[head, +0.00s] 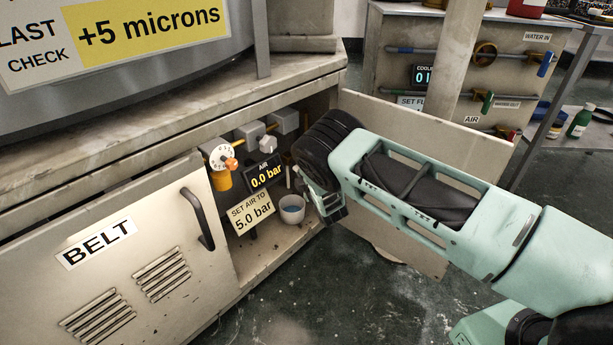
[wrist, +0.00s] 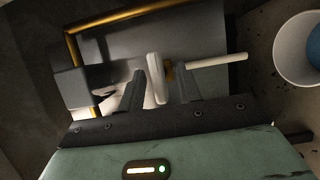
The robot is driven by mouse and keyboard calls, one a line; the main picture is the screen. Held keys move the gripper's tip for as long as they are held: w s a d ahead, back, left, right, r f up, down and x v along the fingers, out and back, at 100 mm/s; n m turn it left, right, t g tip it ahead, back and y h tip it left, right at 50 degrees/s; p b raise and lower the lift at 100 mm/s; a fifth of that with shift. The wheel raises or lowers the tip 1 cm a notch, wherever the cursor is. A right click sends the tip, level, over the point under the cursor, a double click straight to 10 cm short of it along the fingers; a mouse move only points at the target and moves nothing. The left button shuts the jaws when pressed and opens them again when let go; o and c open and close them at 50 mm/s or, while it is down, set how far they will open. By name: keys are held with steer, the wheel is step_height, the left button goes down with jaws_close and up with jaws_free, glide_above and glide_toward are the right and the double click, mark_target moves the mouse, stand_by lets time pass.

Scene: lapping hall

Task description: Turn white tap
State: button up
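In the wrist view my gripper (wrist: 159,88) is open, with one dark finger on each side of a white upright handle part (wrist: 157,72). This part is close to the left finger; a small gap shows on the right. In the head view my gripper (head: 333,207) is inside the cabinet's right side, and my arm hides the tap.
A cup (head: 292,209) stands left of my gripper on the cabinet floor, also in the wrist view (wrist: 290,65). The air display (head: 265,177) reads 0.0 bar; the sign (head: 251,213) says 5.0 bar. The open door panel (head: 430,130) lies behind my arm. A brass pipe (wrist: 115,17) runs nearby.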

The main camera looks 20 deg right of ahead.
steer(key=s+d+p, duration=0.2)
steer(key=s+p, duration=0.3)
steer(key=s, duration=1.2)
steer(key=shift+d+p, duration=0.3)
steer(key=w+a+r+m+g+h, duration=0.1)
steer(key=a+r+m+g+h, duration=0.1)
steer(key=a+r+m+g, duration=0.45)
steer(key=s+a+r+m+g+y, duration=0.2)
steer(key=s+a+r+m+g, duration=0.25)
steer(key=s+a+r, duration=0.45)
steer(key=s+r+g, duration=0.4)
steer(key=s+r, duration=0.7)
steer(key=s, duration=0.4)
steer(key=s+d+r+m+g+h, duration=0.1)
steer(key=s+d+r, duration=0.15)
steer(key=s, duration=0.35)
steer(key=s+d+r+g+h, duration=0.1)
steer(key=s+d+r+g, duration=0.1)
steer(key=s+d, duration=0.3)
step_height(320, 180, up, 34)
steer(key=s+p, duration=0.2)
steer(key=p, duration=3.1)
steer(key=shift+a+p, duration=0.3)
steer(key=shift+p, duration=0.1)
